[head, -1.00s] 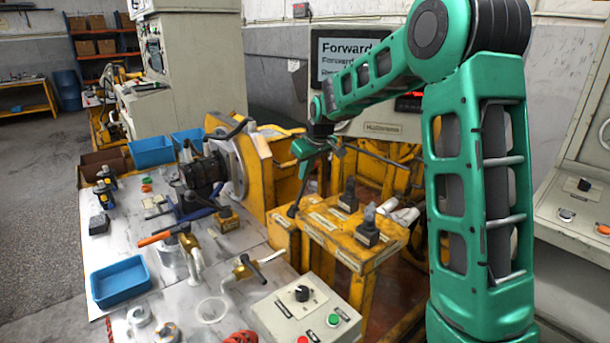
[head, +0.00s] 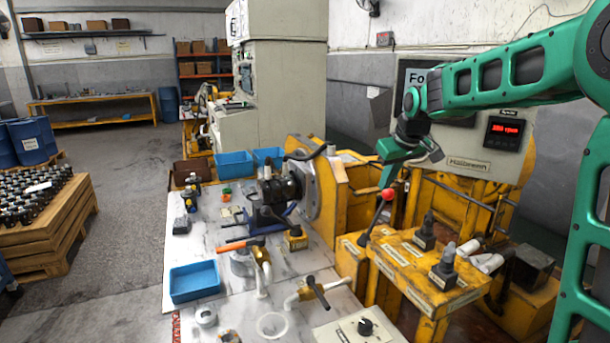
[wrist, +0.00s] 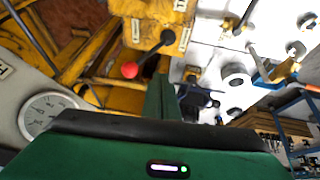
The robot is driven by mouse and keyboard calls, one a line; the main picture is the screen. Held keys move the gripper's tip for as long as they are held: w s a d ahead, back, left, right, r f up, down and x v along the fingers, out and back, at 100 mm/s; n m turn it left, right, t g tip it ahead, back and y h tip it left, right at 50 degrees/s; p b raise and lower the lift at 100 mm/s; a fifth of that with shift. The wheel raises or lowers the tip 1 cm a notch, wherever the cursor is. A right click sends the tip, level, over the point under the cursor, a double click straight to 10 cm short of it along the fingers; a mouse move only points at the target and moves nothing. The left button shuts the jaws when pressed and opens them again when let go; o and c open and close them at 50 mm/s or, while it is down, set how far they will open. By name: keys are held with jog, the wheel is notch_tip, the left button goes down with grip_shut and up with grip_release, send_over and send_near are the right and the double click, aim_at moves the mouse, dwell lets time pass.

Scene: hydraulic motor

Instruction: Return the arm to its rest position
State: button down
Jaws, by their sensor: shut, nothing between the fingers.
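My green arm reaches in from the right side of the head view. My gripper (head: 386,180) points down and left above the yellow lever console (head: 410,262). It is shut and empty. A lever with a red knob (head: 388,194) stands just below its fingertips; I cannot tell the exact gap in the head view. In the wrist view, the gripper's green fingers (wrist: 162,92) are together, and the red knob (wrist: 130,70) shows to their left, apart from them.
The control panel (head: 470,140) with a red display stands behind my gripper. The hydraulic motor (head: 275,188) sits on the workbench left of it, with blue bins (head: 195,281) and valve handles around. A round gauge (wrist: 45,112) shows in the wrist view. Open floor lies left of the bench.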

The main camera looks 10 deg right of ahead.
jog(key=s+a+f+m, duration=0.1)
jog(key=s+f, duration=0.2)
jog(key=s, duration=0.6)
jog(key=s+a+f+m+g, duration=0.1)
jog(key=s+f, duration=0.2)
jog(key=s, duration=0.5)
jog(key=s+a+f+m, duration=0.1)
jog(key=s+f, duration=0.2)
jog(key=s, duration=0.6)
jog(key=s+d+f+m+g, duration=0.1)
jog(key=s+d+m+g, duration=0.1)
jog(key=s+d, duration=0.3)
jog(key=s+d+f+m+g, duration=0.1)
jog(key=s+d+m, duration=0.3)
jog(key=s, duration=0.9)
jog(key=shift+d+f+g, duration=0.25)
jog(key=shift+d+g, duration=0.65)
jog(key=shift+d, duration=0.15)
jog(key=shift+w, duration=0.1)
jog(key=shift+w+f, duration=0.25)
jog(key=shift+w, duration=0.35)
